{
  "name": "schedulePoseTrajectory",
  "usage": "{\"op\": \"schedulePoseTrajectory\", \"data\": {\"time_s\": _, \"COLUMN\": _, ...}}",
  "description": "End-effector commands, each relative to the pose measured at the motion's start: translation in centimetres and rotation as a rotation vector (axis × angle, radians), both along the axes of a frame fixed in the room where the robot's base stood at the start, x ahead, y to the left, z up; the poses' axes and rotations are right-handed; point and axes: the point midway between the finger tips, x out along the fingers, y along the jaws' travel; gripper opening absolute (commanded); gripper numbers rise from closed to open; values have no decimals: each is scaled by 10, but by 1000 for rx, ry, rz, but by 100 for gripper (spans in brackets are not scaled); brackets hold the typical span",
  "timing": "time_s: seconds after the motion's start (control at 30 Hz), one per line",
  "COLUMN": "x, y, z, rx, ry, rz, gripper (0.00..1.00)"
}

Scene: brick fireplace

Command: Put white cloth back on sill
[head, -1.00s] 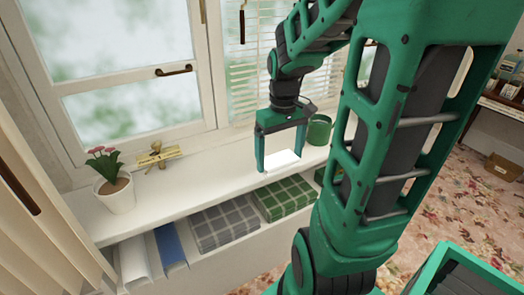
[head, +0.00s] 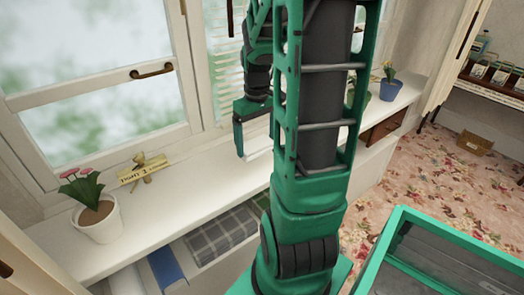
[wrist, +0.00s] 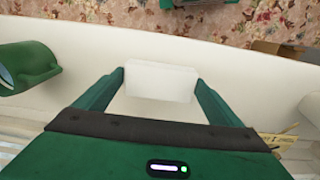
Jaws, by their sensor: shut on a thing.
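The white cloth (head: 258,146) is a small, pale folded block, partly hidden behind my arm in the head view. In the wrist view the cloth (wrist: 160,80) sits between both fingertips. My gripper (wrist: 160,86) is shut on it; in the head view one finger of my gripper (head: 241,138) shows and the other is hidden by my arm. The white sill (head: 190,190) runs below the window. The cloth is over the sill (wrist: 85,75) in the wrist view; I cannot tell whether it touches it.
On the sill stand a pink-flowered pot (head: 98,215), a small signpost ornament (head: 143,172) and a blue pot (head: 391,89). A green can (wrist: 28,65) shows in the wrist view. Folded plaid cloth (head: 222,232) lies on the shelf below. Sill between ornament and gripper is clear.

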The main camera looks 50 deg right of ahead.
Motion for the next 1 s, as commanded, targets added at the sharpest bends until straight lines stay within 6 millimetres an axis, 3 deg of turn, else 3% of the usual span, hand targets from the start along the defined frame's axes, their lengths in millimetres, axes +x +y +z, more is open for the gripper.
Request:
{"op": "schedulePoseTrajectory", "data": {"time_s": 0.13, "x": 3, "y": -31, "z": -18, "rx": 1, "ry": 2, "rz": -8, "gripper": 68}}
{"op": "schedulePoseTrajectory", "data": {"time_s": 0.33, "x": 8, "y": -54, "z": -31, "rx": 0, "ry": 0, "rz": -6, "gripper": 68}}
{"op": "schedulePoseTrajectory", "data": {"time_s": 0.47, "x": 8, "y": -57, "z": -37, "rx": 1, "ry": 1, "rz": -5, "gripper": 68}}
{"op": "schedulePoseTrajectory", "data": {"time_s": 0.73, "x": 8, "y": -56, "z": -70, "rx": 2, "ry": 1, "rz": -4, "gripper": 68}}
{"op": "schedulePoseTrajectory", "data": {"time_s": 1.0, "x": 9, "y": -56, "z": -73, "rx": 0, "ry": -1, "rz": -4, "gripper": 68}}
